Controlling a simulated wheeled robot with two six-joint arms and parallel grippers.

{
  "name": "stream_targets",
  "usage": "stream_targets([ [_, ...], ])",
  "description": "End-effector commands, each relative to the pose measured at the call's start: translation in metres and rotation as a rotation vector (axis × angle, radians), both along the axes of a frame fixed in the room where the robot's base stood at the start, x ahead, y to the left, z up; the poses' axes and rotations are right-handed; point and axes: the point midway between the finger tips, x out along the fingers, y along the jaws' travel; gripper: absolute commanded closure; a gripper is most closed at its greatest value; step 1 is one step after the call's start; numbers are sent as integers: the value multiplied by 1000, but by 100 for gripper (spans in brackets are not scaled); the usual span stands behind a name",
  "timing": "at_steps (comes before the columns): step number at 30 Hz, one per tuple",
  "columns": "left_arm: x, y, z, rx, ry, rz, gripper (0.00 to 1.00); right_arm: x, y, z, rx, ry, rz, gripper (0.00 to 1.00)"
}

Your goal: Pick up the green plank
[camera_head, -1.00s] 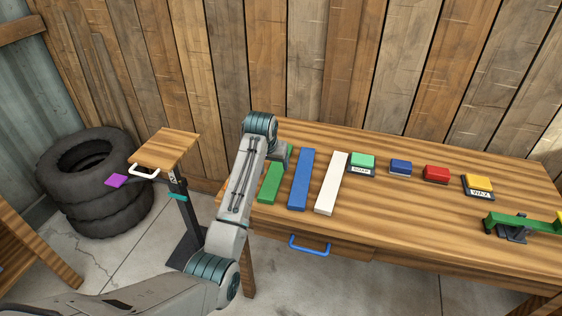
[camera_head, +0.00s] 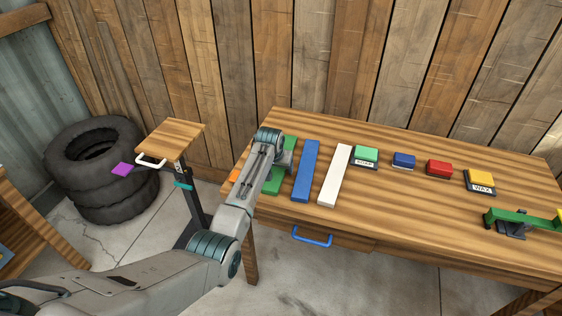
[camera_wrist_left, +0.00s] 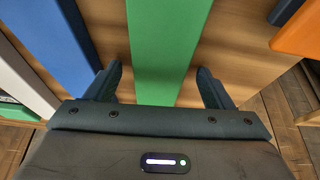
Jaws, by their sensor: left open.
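The green plank (camera_head: 275,182) lies on the wooden table near its left end, partly hidden by my left arm. My left gripper (camera_head: 285,160) is over the plank, mostly hidden behind its own wrist. In the left wrist view the green plank (camera_wrist_left: 166,45) runs between the two fingers of the left gripper (camera_wrist_left: 160,82). The fingers are open, one on each side, with a gap to the plank on both sides. My right gripper is in neither view.
A blue plank (camera_head: 306,170) and a white plank (camera_head: 334,175) lie to the right of the green one. An orange object (camera_wrist_left: 299,30) is on its other side. Small coloured blocks sit farther right. A blue handle (camera_head: 312,238) is on the table's front.

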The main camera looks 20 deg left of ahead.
Motion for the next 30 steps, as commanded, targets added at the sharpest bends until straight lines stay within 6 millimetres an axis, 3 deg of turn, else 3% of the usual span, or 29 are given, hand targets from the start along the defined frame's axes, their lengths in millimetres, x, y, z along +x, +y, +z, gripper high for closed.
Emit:
stream_targets([
  [7, 1, 0, -1, 0, -1, 0, 25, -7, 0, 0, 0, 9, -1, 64],
  [15, 1, 0, -1, 0, -1, 0, 78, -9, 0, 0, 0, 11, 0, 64],
  [25, 1, 0, 2, 0, -3, 0, 78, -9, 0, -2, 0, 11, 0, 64],
  [30, 2, 0, 17, 0, -5, 0, 78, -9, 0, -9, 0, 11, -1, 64],
])
